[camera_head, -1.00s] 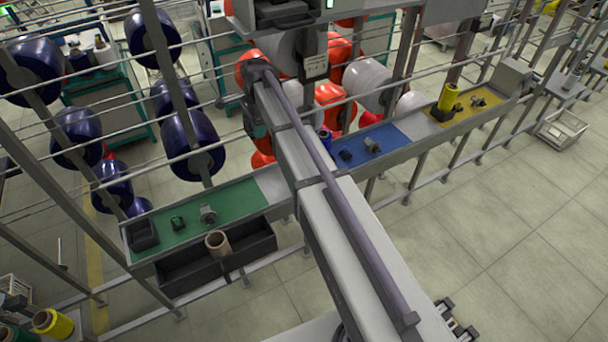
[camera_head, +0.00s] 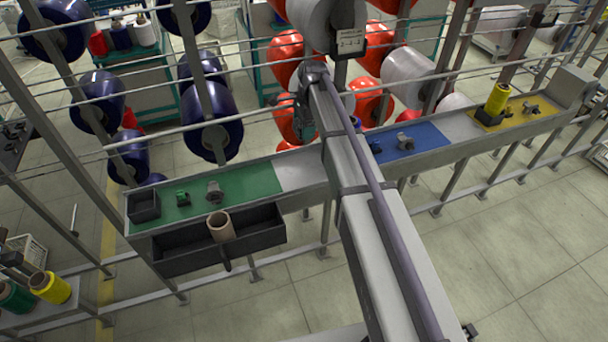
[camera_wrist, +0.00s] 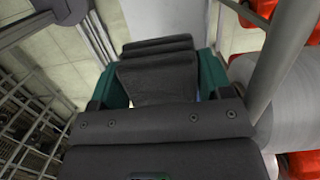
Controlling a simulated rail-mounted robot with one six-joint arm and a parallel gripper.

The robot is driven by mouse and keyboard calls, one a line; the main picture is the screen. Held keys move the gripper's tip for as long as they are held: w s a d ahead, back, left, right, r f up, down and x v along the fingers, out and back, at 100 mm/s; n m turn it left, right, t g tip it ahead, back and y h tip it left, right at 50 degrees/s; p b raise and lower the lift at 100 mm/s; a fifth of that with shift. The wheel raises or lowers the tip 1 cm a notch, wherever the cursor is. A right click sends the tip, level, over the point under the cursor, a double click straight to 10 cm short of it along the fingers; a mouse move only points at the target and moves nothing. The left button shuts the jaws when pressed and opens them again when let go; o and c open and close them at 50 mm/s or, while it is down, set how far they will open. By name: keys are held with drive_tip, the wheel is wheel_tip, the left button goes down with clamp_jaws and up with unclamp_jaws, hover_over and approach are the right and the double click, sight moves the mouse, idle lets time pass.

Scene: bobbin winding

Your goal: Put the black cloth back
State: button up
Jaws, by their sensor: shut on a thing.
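My gripper (camera_head: 306,115) is in the head view at the far end of my arm, dark with teal sides, in front of the rack of red and white spools. In the wrist view, its two teal-sided jaws (camera_wrist: 162,88) are shut on a dark, folded-looking piece that appears to be the black cloth (camera_wrist: 158,70). The cloth's lower part is hidden behind the dark gripper body. In the head view the cloth cannot be made out apart from the gripper. A small black open box (camera_head: 143,206) stands at the left end of the green mat (camera_head: 250,184).
A long grey shelf carries the green, blue (camera_head: 425,138) and yellow (camera_head: 535,108) mats with small fixtures. A dark trough (camera_head: 180,252) with a brown tube (camera_head: 221,226) hangs at its front. Thin rails and upright posts cross near my gripper. A yellow bobbin (camera_head: 497,100) stands at right.

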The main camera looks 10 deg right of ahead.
sight(303, 169)
wheel_tip(303, 169, down, 17)
drive_tip(key=b, duration=1.5)
drive_tip(key=shift+d, duration=0.1)
drive_tip(key=shift+r, duration=0.35)
drive_tip(key=shift+f, duration=0.25)
drive_tip(key=o, duration=0.8)
drive_tip(key=shift+r, duration=0.1)
